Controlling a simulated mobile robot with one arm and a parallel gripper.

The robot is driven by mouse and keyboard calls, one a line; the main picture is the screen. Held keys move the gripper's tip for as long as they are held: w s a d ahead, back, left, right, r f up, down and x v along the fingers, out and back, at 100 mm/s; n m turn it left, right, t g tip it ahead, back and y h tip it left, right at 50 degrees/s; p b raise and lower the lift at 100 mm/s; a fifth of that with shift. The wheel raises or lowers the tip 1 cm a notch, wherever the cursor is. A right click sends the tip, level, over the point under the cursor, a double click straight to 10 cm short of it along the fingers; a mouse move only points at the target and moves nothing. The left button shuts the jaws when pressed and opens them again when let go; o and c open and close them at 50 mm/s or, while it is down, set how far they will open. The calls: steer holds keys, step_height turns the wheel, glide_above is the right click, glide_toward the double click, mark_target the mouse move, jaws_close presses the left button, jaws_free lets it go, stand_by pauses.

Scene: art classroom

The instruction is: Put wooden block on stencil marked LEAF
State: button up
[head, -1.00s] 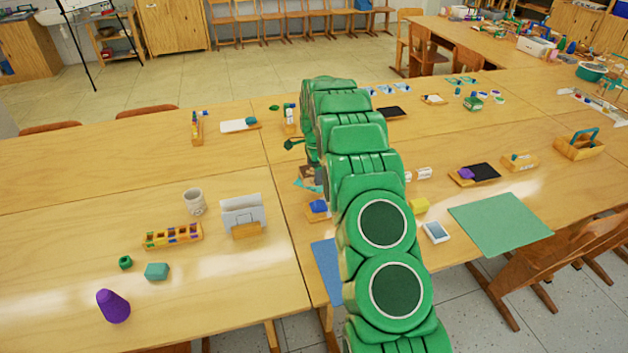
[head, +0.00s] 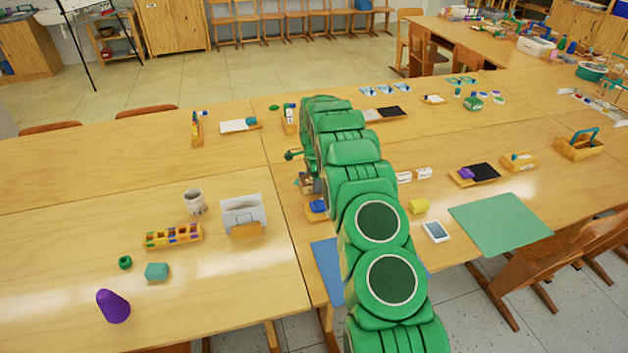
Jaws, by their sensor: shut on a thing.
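My green arm crosses the middle of the head view and hides much of the table behind it. My gripper (head: 312,184) shows only in part at the arm's left side, low over the table. It is shut on a small brown piece, apparently the wooden block (head: 303,182). Whether the block touches the surface below cannot be told. Teal stencil pieces seen at this spot earlier are now largely covered by the block and gripper. Several blue cards (head: 383,89) lie at the back; no LEAF marking can be read.
A tray with a blue item (head: 317,207) sits just in front of the gripper. A green mat (head: 500,224) lies at right.

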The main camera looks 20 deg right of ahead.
steer(key=o, duration=1.1)
steer(key=shift+f, duration=0.1)
step_height(320, 180, up, 11)
steer(key=s+a+r+n, duration=0.4)
steer(key=s+r+n, duration=0.1)
steer(key=s+r, duration=0.7)
steer(key=s+a+r+n, duration=0.4)
steer(key=s+r, duration=0.5)
steer(key=s, duration=0.6)
steer(key=s+a+n+g, duration=0.1)
steer(key=s+n, duration=0.8)
steer(key=s, duration=2.6)
steer(key=a, duration=0.2)
steer(key=shift+s+a+g, duration=0.15)
steer(key=shift+a+g, duration=0.15)
steer(key=shift+g, duration=0.1)
